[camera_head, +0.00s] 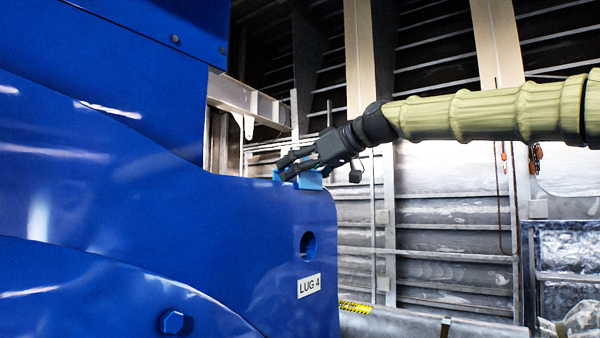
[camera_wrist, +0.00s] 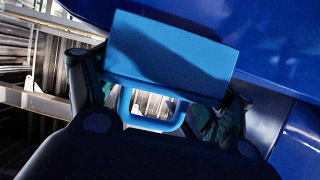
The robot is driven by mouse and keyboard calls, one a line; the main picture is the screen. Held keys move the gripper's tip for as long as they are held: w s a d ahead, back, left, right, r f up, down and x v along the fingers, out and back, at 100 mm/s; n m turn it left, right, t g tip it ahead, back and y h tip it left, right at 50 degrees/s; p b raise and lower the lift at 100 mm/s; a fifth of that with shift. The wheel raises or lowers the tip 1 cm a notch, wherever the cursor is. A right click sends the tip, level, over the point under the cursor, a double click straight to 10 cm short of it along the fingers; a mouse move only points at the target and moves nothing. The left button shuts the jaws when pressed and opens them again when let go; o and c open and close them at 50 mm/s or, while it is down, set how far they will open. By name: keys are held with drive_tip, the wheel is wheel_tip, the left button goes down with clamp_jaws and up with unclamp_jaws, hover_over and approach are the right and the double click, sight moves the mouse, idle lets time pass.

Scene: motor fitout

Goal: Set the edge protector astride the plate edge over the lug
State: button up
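The edge protector (camera_head: 311,181) is a light blue block at the top edge of the blue plate (camera_head: 265,230), above the round lug hole (camera_head: 308,245) and the LUG 4 label (camera_head: 310,286). In the wrist view the protector (camera_wrist: 168,55) shows as a flat blue face with a loop handle (camera_wrist: 152,124) on the near side. My gripper (camera_head: 288,167) is at the protector, its two fingers on either side of the handle in the wrist view (camera_wrist: 153,105), shut on it. The fingers partly hide the protector in the head view. I cannot tell whether it is fully seated on the edge.
The large blue motor housing (camera_head: 110,90) fills the left. A bolt head (camera_head: 172,322) sticks out low on it. A grey beam (camera_head: 245,102) stands behind the plate. A ribbed metal wall (camera_head: 430,220) is at the back. Open space lies right of the plate.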

drive_tip(key=shift+o, duration=1.2)
drive_tip(key=shift+f, duration=0.1)
drive_tip(key=v, duration=1.2)
